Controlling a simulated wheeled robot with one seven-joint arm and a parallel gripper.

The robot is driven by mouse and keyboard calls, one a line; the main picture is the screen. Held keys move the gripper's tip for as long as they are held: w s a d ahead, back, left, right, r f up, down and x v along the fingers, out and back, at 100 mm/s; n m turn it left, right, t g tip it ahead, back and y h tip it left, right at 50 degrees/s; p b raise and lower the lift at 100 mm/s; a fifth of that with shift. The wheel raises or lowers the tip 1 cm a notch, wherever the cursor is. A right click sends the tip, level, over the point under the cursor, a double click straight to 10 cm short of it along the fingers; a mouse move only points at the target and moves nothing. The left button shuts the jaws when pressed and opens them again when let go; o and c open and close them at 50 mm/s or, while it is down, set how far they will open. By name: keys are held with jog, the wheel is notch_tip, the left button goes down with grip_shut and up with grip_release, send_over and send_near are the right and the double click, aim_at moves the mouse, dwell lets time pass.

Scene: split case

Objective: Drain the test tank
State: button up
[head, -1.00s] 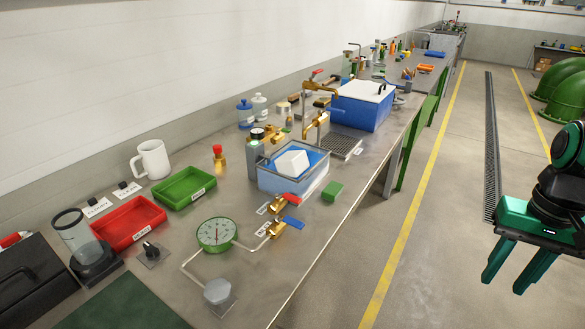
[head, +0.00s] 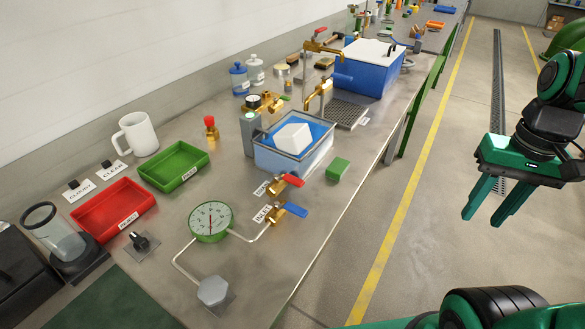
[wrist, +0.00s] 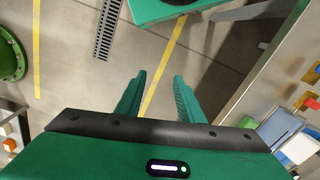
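The test tank (head: 276,160) is a clear box on the bench with blue water and a white block (head: 293,138) in it. Two brass valves sit at its near side: one with a red lever (head: 291,180) and one with a blue lever (head: 295,210), each beside a small label. A thin pipe runs from the blue-lever valve to a green-rimmed dial gauge (head: 210,221). My gripper (head: 480,217) hangs over the floor right of the bench, well apart from the tank and valves. Its two green fingers are apart and empty; they also show in the wrist view (wrist: 156,92).
A red tray (head: 115,207) and a green tray (head: 174,166) lie left of the tank. A green block (head: 338,169) sits right of the tank near the bench edge. A blue bin (head: 365,72) and a brass tap (head: 322,47) stand behind. The floor aisle is clear.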

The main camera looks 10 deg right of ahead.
jog(key=w+a+r+n, duration=0.35)
jog(key=w+a, duration=0.25)
jog(key=w, duration=0.3)
jog(key=n, duration=1.2)
send_near(293, 178)
notch_tip(293, 178, down, 7)
jog(key=shift+f, duration=0.25)
jog(key=shift+c, duration=0.3)
grip_shut()
